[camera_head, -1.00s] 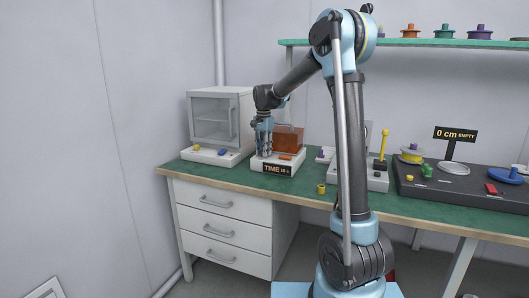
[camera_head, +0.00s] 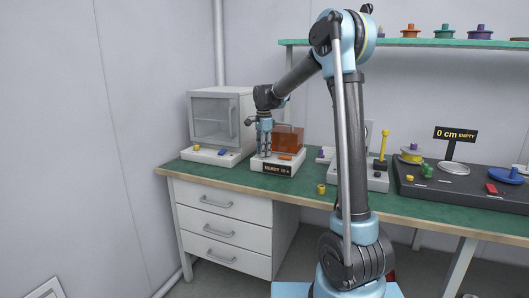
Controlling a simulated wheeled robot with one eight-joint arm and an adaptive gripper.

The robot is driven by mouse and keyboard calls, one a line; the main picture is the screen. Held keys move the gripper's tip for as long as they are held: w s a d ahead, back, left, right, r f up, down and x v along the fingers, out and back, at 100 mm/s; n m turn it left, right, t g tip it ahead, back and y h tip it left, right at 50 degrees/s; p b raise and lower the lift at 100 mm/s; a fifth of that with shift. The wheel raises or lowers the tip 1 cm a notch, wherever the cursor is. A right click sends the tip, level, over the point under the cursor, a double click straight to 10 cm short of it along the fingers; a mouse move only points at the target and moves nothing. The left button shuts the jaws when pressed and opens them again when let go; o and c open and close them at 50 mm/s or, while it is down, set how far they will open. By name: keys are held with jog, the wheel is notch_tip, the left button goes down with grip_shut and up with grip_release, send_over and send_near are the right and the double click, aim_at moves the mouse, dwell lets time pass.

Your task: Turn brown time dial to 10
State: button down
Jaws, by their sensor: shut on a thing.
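The time device (camera_head: 287,160) is a white box on the green bench with an orange-brown clear cover (camera_head: 288,139) on top and an orange part in front. Its black front display (camera_head: 277,168) seems to read "READY 10 s", in small letters. My gripper (camera_head: 264,153) points down over the left part of this device and is shut. The brown time dial is hidden behind the fingers, so its pointer cannot be seen.
A white cabinet (camera_head: 218,115) with yellow and blue buttons stands left of the device. A small yellow piece (camera_head: 321,189) lies near the bench's front edge. A dark panel (camera_head: 460,185) with a spool is at the right.

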jog(key=c, duration=1.3)
grip_release()
notch_tip(320, 180, up, 12)
